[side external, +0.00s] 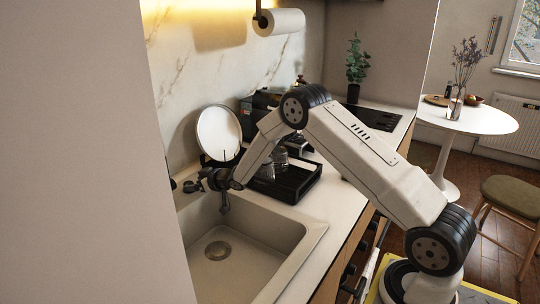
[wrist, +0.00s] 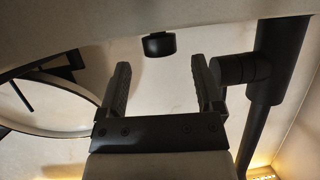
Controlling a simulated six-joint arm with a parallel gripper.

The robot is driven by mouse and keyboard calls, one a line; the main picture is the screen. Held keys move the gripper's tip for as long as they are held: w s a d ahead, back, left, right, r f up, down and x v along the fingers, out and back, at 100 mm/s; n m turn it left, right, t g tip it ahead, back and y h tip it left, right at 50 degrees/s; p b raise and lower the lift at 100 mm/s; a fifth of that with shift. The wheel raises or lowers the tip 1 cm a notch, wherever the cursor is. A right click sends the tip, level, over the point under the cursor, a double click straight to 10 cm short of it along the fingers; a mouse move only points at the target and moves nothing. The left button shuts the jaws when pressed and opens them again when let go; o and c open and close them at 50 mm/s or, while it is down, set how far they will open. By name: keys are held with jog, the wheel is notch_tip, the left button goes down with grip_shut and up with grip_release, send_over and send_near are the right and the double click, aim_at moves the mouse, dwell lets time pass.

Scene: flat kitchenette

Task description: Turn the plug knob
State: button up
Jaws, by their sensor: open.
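A short black knob (wrist: 159,44) shows in the wrist view on a pale surface. It lies just beyond my gripper (wrist: 160,64), roughly centred between the two dark fingertips. My gripper is open with nothing between its fingers, and I see no contact with the knob. In the side external view my gripper (side external: 213,179) is low over the back edge of the sink (side external: 255,225). Dark parts crowd together there, so I cannot clearly tell the knob from the fingers and tap. A dark tap (wrist: 268,70) stands close to the right finger in the wrist view.
A black tray (side external: 288,182) with glassware is right of the sink. A coffee machine (side external: 258,108) stands behind it. The sink basin is empty around its drain (side external: 217,250).

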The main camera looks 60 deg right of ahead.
jog(key=shift+x, duration=1.4)
grip_shut()
